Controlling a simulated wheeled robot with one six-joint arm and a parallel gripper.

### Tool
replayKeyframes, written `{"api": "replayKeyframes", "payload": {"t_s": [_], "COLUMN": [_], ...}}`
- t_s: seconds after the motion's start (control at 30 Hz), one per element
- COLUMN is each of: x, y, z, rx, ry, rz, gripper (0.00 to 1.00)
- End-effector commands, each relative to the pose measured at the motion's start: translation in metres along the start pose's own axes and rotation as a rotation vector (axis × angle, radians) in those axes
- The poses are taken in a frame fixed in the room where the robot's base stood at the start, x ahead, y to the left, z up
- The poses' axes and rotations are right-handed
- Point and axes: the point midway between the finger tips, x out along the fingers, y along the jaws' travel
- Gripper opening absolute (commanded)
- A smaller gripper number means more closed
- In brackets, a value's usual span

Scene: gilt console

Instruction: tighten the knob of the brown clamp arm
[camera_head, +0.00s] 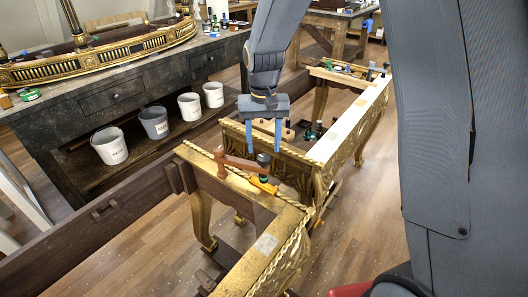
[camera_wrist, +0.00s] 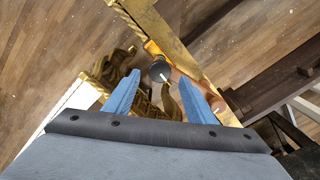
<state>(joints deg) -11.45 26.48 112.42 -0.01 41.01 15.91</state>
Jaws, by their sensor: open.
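The brown clamp arm (camera_head: 236,163) lies across the gilt rail of the console (camera_head: 205,160) in the head view. A dark green knob (camera_head: 263,159) stands at its right end, above an orange piece (camera_head: 263,186) on the rail. My gripper (camera_head: 264,151) is open, fingers pointing down, close above the knob. In the wrist view the round dark knob (camera_wrist: 159,70) shows ahead of and between the two blue fingertips of my gripper (camera_wrist: 162,78), with space on both sides. I see no contact. The fingers and palm hide part of the clamp in the wrist view.
Another brown clamp piece (camera_head: 272,129) and small dark items stand behind, near the far gilt frame. A twisted gilt moulding (camera_head: 232,178) runs along the near rail. A dark workbench (camera_head: 110,98) with several buckets stands left.

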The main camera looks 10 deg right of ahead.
Motion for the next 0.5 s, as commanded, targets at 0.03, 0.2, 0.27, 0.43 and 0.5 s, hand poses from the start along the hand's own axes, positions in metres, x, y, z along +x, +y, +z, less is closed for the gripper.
{"api": "replayKeyframes", "payload": {"t_s": [0.03, 0.2, 0.27, 0.43, 0.5], "x": [-0.008, -0.031, -0.036, -0.043, -0.044], "y": [-0.001, 0.000, 0.000, 0.000, 0.000], "z": [-0.002, -0.002, -0.001, 0.000, 0.000], "rx": [0.000, 0.000, 0.000, 0.000, 0.000], "ry": [0.005, 0.004, 0.004, 0.001, 0.001], "rz": [-0.001, -0.001, -0.001, 0.000, 0.000], "gripper": [0.50, 0.50, 0.50, 0.50, 0.50]}}
